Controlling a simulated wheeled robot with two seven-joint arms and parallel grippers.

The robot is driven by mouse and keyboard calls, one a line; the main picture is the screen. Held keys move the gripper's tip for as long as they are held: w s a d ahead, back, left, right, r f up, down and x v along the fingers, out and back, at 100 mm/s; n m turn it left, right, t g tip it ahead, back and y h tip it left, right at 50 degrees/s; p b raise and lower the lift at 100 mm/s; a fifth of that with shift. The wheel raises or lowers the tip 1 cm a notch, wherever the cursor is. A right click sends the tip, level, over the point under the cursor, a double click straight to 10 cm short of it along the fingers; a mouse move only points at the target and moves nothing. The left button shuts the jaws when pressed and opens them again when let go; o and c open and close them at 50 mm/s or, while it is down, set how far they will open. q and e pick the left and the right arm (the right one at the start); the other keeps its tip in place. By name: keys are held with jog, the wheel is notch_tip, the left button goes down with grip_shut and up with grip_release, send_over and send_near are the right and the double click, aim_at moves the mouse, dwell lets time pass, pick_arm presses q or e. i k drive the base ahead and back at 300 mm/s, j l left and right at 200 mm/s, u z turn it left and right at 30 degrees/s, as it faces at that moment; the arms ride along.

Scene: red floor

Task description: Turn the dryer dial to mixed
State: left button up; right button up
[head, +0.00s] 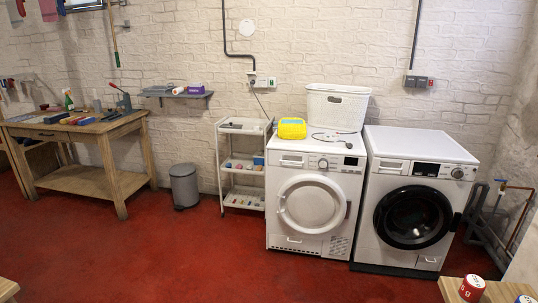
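Two white front-loading machines stand side by side against the back wall. The left one (278,217), with a white round door (311,205) and a vent grille low on its right, looks like the dryer. Its round dial (323,163) sits at the middle of the top front panel, left of a dark display (351,161). The dial's setting and labels are too small to read. The right machine (365,232) has a black round door (412,217) and its own dial (457,173) at the right of its panel. Neither of my grippers is in view.
A white basket (337,107) and a yellow box (292,128) sit on the left machine. A shelf trolley (224,165) and grey bin (184,186) stand left of it. A wooden workbench (118,182) is further left. Red floor (190,255) before the machines is clear. A wooden surface with cans (472,288) is at lower right.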

aim_at(323, 163)
jog(key=i, duration=2.35)
